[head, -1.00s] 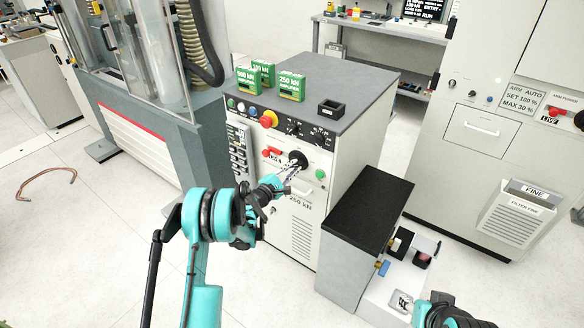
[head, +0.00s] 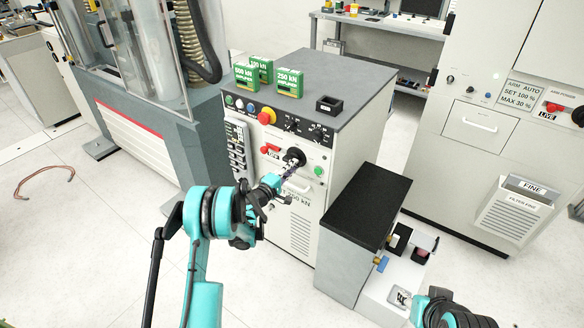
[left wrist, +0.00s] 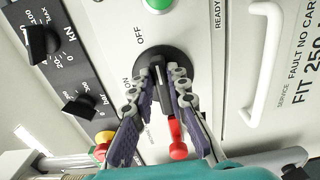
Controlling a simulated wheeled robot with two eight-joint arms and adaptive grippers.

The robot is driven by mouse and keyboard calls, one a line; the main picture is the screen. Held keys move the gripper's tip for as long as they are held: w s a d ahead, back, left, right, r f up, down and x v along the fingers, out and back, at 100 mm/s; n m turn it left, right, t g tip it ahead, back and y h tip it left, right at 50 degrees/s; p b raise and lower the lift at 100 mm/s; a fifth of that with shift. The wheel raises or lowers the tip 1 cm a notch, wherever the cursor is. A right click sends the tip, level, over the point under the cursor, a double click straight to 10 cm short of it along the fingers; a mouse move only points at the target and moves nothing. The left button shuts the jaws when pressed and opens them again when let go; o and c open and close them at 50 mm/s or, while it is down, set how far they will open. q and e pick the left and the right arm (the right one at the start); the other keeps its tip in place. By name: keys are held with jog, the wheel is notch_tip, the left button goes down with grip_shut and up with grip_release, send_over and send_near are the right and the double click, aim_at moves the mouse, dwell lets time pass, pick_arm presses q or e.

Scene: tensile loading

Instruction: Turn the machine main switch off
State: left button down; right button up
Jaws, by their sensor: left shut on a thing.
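The main switch is a black round rotary switch (head: 295,155) on the front of the grey-topped cabinet (head: 345,75). In the left wrist view its black disc (left wrist: 154,56) sits beside printed OFF and ON labels. I cannot tell exactly which label the handle points to. My right gripper (head: 402,297) is low at the right, over a white surface, and its jaws are too unclear to read.
A red knob (left wrist: 178,138) shows close to the left fingers. A green button (head: 319,171) is right of the switch. A black-topped box (head: 366,205) stands close on the right.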

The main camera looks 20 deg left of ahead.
dwell(0.4)
pick_arm(q)
jog(key=c, duration=1.5)
grip_release()
jog(key=v, duration=1.2)
jog(key=shift+d, duration=0.1)
